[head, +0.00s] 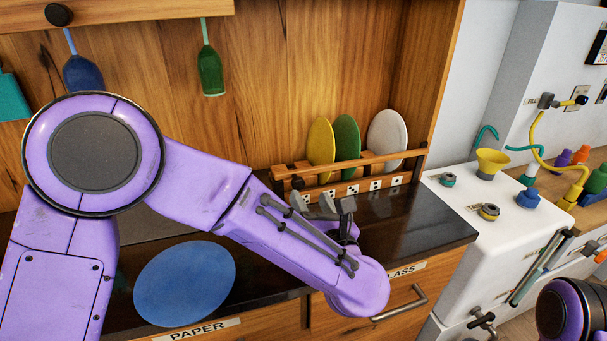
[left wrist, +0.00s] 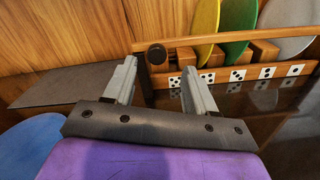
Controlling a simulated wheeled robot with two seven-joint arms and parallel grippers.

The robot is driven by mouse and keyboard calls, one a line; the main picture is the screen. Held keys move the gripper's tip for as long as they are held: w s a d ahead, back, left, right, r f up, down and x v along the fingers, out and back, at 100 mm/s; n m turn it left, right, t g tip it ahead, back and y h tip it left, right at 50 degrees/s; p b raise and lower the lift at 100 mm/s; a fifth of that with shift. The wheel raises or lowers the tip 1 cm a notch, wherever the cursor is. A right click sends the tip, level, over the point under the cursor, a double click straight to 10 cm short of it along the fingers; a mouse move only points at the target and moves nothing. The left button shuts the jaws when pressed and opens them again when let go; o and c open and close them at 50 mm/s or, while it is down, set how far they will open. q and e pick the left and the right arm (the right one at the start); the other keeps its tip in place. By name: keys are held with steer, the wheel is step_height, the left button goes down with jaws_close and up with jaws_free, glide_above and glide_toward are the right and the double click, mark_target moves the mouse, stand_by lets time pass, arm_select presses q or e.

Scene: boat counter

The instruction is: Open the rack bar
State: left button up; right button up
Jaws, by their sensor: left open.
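The wooden plate rack stands at the back right of the counter. Its rack bar (head: 362,163) runs across the front of the plates, and a dark round knob (head: 297,182) sits at its left end. In the left wrist view the bar (left wrist: 228,36) crosses the upper right, with the knob (left wrist: 157,56) just beyond the fingers. My left gripper (head: 336,204) is open and empty in front of the rack. In the left wrist view its fingers (left wrist: 157,70) point toward the knob, apart from it. My right gripper is not in view.
A yellow plate (head: 321,149), a green plate (head: 347,145) and a white plate (head: 387,138) stand in the rack. Dice-marked tiles line its front. A blue disc (head: 185,283) lies on the dark counter (head: 425,222). A drawer handle (head: 402,304) sticks out below.

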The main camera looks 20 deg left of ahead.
mark_target(300, 184)
arm_select(q)
steer(key=p+x, duration=0.2)
steer(key=x, duration=0.6)
steer(key=shift+s+a, duration=0.15)
steer(key=shift+a, duration=0.05)
jaws_close()
